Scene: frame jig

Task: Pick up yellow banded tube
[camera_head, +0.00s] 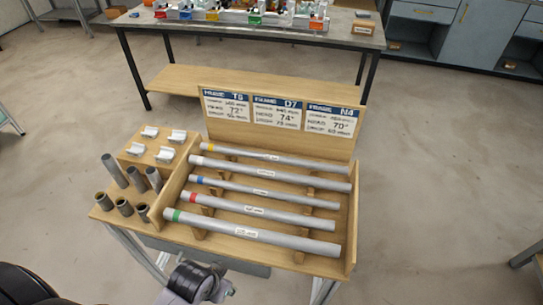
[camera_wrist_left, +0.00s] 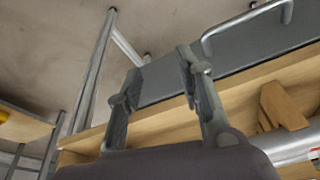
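The yellow banded tube (camera_head: 275,158) is a long grey tube with a yellow band near its left end. It lies in the farthest row of the wooden rack (camera_head: 349,225), just in front of the sign board. My left gripper (camera_wrist_left: 158,62) is open and empty in the left wrist view, its two fingers apart beside the rack's wooden edge. In the head view, a grey part of my arm shows at the bottom, near the rack's front side, well away from the yellow banded tube. My right gripper is not in view.
Tubes with white, blue (camera_head: 265,192), red (camera_head: 250,208) and green (camera_head: 250,233) bands lie in front of the yellow one. Short pipe pieces (camera_head: 115,170) and white clips (camera_head: 165,155) stand left. A sign board (camera_head: 280,118) rises behind. A workbench (camera_head: 250,38) stands farther back.

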